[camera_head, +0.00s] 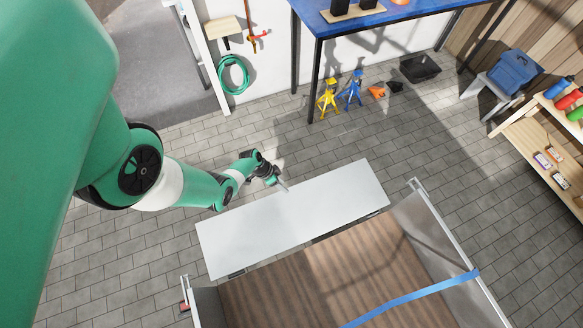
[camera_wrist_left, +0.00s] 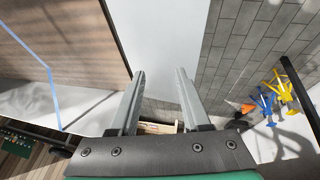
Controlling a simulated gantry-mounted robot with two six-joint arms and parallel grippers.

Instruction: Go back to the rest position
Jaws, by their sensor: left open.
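My left arm comes in from the left in the head view. Its gripper (camera_head: 283,186) is over the far long edge of a flat white panel (camera_head: 330,205). In the left wrist view the two fingers of this gripper (camera_wrist_left: 160,72) stand apart with nothing between them. The white panel (camera_wrist_left: 165,35) lies beyond the fingertips there. Whether the fingers touch the panel I cannot tell. My right gripper is in neither view.
A wood-floored bed (camera_head: 290,290) with pale side walls lies beside the panel, a blue strap (camera_head: 415,297) across it. A blue-topped table (camera_head: 420,8), yellow stand (camera_head: 328,97) and blue stand (camera_head: 352,90) are farther back.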

